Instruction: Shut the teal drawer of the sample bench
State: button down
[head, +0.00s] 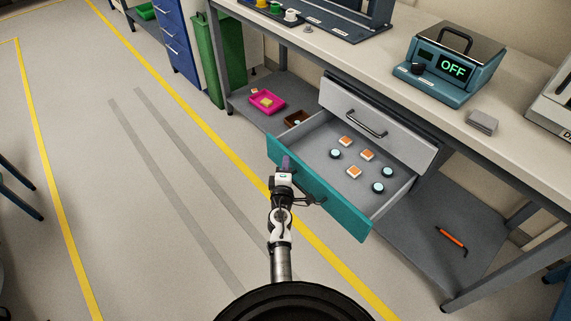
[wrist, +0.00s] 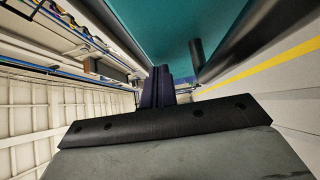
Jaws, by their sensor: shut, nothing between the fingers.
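The teal drawer (head: 343,209) of the sample bench is pulled well out below a grey closed drawer. Inside it lie several orange-topped square pieces and several dark round pieces with pale tops. My gripper (head: 287,164) is shut and empty, at the left part of the teal front in the head view. In the wrist view the shut fingers (wrist: 158,86) point toward the teal front (wrist: 180,30), with a dark bar, seemingly its handle (wrist: 235,48), to their right. I cannot tell whether the fingertips touch the front.
The bench top (head: 380,65) carries a teal device (head: 450,62) reading OFF. The grey drawer (head: 365,115) above is closed. The lower shelf holds a pink tray (head: 279,108) and an orange tool (head: 451,238). A green bin (head: 208,60) stands at the left. The floor in front is clear.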

jog(key=w+d+b, duration=0.1)
jog(key=w+d, duration=1.4)
jog(key=shift+w+d, duration=0.2)
jog(key=shift+a, duration=0.1)
